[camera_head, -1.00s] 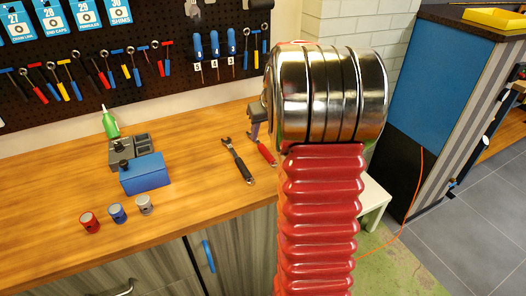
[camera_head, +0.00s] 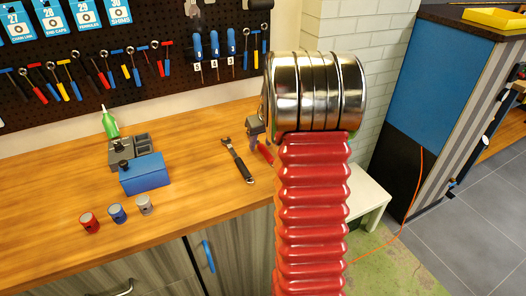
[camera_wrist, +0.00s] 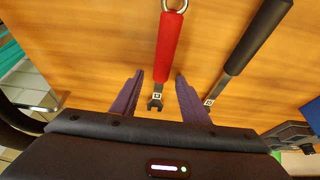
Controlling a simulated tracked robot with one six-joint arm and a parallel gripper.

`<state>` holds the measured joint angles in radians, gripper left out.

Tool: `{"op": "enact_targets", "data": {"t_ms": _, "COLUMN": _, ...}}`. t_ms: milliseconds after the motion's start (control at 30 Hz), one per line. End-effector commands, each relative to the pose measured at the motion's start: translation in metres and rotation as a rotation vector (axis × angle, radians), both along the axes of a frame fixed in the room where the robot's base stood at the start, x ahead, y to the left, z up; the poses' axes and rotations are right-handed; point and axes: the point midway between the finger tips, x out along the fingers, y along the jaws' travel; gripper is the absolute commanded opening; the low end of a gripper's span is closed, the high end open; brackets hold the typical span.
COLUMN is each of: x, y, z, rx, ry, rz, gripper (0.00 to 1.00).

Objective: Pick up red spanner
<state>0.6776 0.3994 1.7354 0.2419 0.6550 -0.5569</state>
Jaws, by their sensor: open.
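The red spanner (camera_wrist: 168,48) lies on the wooden bench in the wrist view, its open jaw end pointing toward my gripper and its ring end at the top edge. In the head view only a short piece of its red handle (camera_head: 265,153) shows beside my arm. My gripper (camera_wrist: 157,80) is open, with one purple finger on each side of the spanner's lower part. I cannot tell how far above the bench the fingertips are. In the head view my gripper (camera_head: 253,139) is mostly hidden behind my arm.
A black-handled spanner (camera_wrist: 256,40) lies close on the right of the red one. The bench (camera_head: 60,185) also holds a blue box (camera_head: 145,174), a grey tray, a green bottle (camera_head: 110,122) and small red, blue and grey cylinders. A tool pegboard (camera_head: 100,45) stands behind.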

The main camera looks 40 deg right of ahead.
Motion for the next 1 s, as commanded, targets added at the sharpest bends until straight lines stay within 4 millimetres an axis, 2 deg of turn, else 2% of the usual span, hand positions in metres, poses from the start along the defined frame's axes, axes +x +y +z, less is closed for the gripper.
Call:
{"op": "enact_targets", "data": {"t_ms": 533, "x": 0.0004, "y": 0.0003, "z": -0.0004, "rx": 0.0, "ry": 0.0, "rz": 0.001, "gripper": 0.4}}
{"op": "enact_targets", "data": {"t_ms": 1000, "x": 0.0006, "y": 0.0006, "z": -0.0004, "rx": 0.001, "ry": 0.0, "rz": 0.001, "gripper": 0.07}}
